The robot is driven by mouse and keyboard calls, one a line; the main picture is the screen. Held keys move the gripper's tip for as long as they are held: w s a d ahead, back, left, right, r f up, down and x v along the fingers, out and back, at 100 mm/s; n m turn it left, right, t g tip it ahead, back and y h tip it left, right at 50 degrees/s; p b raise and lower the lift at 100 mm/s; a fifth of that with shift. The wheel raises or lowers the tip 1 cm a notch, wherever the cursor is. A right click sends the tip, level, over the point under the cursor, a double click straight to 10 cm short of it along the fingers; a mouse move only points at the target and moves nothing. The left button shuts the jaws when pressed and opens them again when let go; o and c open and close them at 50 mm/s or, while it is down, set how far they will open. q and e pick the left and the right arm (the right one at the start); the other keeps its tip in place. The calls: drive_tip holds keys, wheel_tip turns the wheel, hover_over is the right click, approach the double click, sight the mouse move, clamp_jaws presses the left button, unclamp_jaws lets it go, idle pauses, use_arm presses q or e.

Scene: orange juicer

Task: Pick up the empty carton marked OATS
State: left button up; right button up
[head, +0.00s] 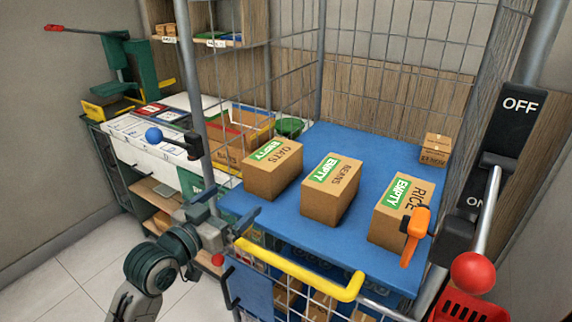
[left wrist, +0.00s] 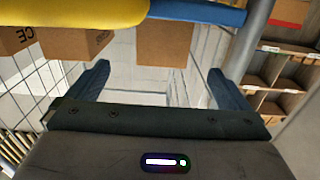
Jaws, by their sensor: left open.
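The OATS carton (head: 273,172) is a brown box with a green EMPTY label on top. It stands at the left end of a blue shelf (head: 330,250) in the head view. My left gripper (head: 228,214) is open and empty, below and left of this carton and apart from it, near the shelf's front left corner. In the left wrist view my left gripper (left wrist: 158,88) has its fingers spread with nothing between them. A brown carton (left wrist: 165,44) shows beyond the fingers there, with no readable marking. My right gripper is not in view.
The BEANS carton (head: 330,190) and RICE carton (head: 398,208), both with EMPTY labels, stand to the right. A yellow handle bar (head: 300,272) runs along the front, close to my left gripper. An orange handle (head: 414,236) is at right.

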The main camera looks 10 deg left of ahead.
sight(256, 177)
use_arm(q)
drive_tip(key=x, duration=0.3)
drive_tip(key=p+x, duration=0.1)
drive_tip(key=x, duration=0.2)
drive_tip(key=shift+r+p, duration=0.25)
drive_tip(key=shift+p, duration=0.05)
drive_tip(key=x, duration=0.1)
drive_tip(key=p+x, duration=0.2)
drive_tip(key=x, duration=0.1)
drive_tip(key=shift+w+a+r, duration=0.1)
drive_tip(key=shift+w+a, duration=0.1)
drive_tip(key=shift+w+d+p, duration=0.25)
drive_tip(key=shift+w+p, duration=0.05)
drive_tip(key=shift+w, duration=0.2)
drive_tip(key=shift+s, duration=0.1)
drive_tip(key=c, duration=1)
